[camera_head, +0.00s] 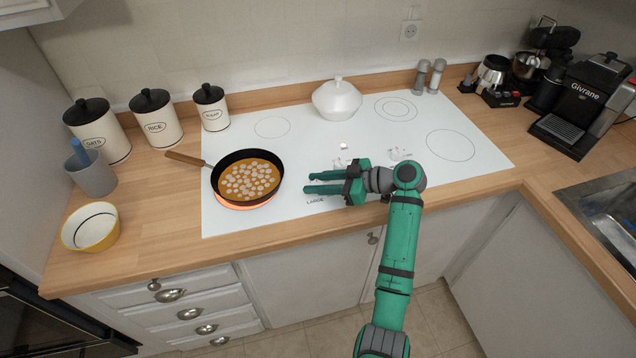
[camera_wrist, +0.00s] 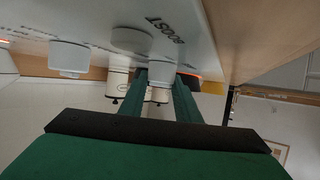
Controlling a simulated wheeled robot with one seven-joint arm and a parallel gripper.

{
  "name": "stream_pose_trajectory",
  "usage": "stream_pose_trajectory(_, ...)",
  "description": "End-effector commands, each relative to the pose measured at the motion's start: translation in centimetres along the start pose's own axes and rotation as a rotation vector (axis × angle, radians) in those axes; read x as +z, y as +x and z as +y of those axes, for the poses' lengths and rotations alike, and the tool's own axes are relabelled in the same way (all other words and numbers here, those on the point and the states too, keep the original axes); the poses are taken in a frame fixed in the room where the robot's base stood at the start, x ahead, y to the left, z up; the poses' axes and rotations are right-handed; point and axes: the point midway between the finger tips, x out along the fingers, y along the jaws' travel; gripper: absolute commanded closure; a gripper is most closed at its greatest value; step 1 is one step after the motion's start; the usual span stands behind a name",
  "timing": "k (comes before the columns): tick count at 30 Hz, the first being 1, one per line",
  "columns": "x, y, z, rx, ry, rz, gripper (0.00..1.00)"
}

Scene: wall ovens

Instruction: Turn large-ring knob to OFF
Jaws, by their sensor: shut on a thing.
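The pan (camera_head: 247,178) with round pieces in brown sauce stands on the front-left ring, which glows orange (camera_head: 245,206) along its front edge. My gripper (camera_head: 312,183) lies low over the white cooktop (camera_head: 300,150), right of the pan, fingers pointing left. The word LARGE is printed just in front of it. In the wrist view, tilted upside down, my gripper (camera_wrist: 160,75) is shut on a white knob (camera_wrist: 161,70), mostly hidden between the fingers. I take it as the large-ring knob; its setting is not readable. The head view hides this knob.
Other white knobs (camera_wrist: 68,58) stand near the held one. A white lidded pot (camera_head: 337,99) sits at the back of the cooktop. Canisters (camera_head: 157,118) and a yellow bowl (camera_head: 91,227) stand left; a coffee machine (camera_head: 584,105) stands right. The right side of the cooktop is clear.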

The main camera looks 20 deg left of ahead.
Motion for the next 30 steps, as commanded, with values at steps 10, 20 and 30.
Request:
stream_pose_trajectory(10,-0.06,0.24,0.03,-0.150,-0.062,-0.001,0.93)
stream_pose_trajectory(20,0.02,0.25,-0.02,-0.184,-0.076,-0.002,0.93)
stream_pose_trajectory(30,0.08,0.19,0.01,-0.182,-0.074,-0.003,0.56)
